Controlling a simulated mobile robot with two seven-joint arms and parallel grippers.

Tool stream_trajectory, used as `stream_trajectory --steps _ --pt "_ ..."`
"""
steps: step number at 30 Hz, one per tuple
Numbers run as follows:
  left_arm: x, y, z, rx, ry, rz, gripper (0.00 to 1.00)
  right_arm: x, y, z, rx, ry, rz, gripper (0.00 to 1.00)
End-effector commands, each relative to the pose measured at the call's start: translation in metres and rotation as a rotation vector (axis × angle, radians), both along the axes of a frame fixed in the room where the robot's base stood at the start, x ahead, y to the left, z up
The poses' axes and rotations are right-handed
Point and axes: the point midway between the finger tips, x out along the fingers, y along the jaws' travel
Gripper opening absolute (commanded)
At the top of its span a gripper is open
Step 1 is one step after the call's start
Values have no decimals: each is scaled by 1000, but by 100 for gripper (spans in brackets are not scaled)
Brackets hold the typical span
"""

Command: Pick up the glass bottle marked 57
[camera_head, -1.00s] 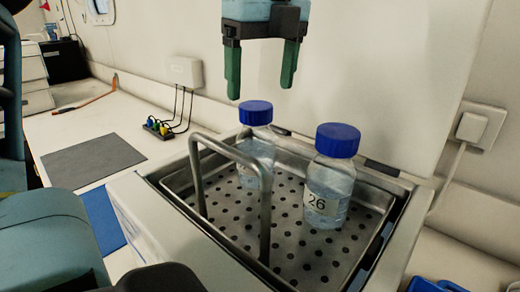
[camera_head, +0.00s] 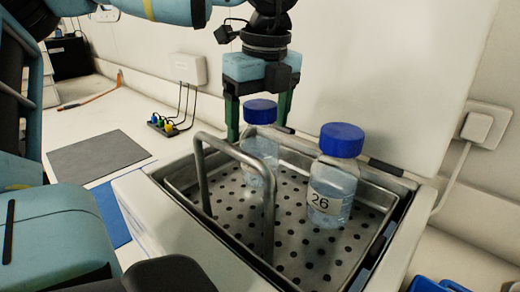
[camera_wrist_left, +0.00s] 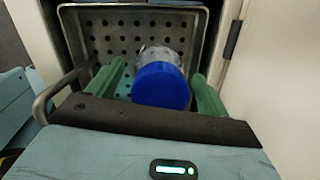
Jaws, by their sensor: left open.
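Two clear glass bottles with blue caps stand upright in a perforated metal tray. The right bottle (camera_head: 331,184) carries a label reading 26. The left bottle (camera_head: 260,146) stands further back, partly behind the metal handle, and I cannot read any number on it. My left gripper (camera_head: 258,118) points down with its green fingers open on either side of the left bottle's cap. In the left wrist view the blue cap (camera_wrist_left: 161,86) lies between the open fingers (camera_wrist_left: 160,90), with a gap on both sides. My right gripper is not in view.
The metal tray (camera_head: 300,245) sits in a white bath with a raised handle (camera_head: 268,205) at its front left. A wall is close behind. A grey mat (camera_head: 97,157) and a block with coloured plugs (camera_head: 166,126) lie on the bench to the left.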

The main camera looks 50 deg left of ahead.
Motion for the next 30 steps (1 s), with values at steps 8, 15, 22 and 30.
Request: stream_trajectory --steps 8,15,22,30 --pt "0 0 0 0 0 0 51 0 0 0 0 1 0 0" --pt "0 0 1 0 0 0 20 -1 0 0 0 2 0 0" --pt "0 0 1 0 -2 0 0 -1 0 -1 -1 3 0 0" --pt "1 0 10 2 -4 2 0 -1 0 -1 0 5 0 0"
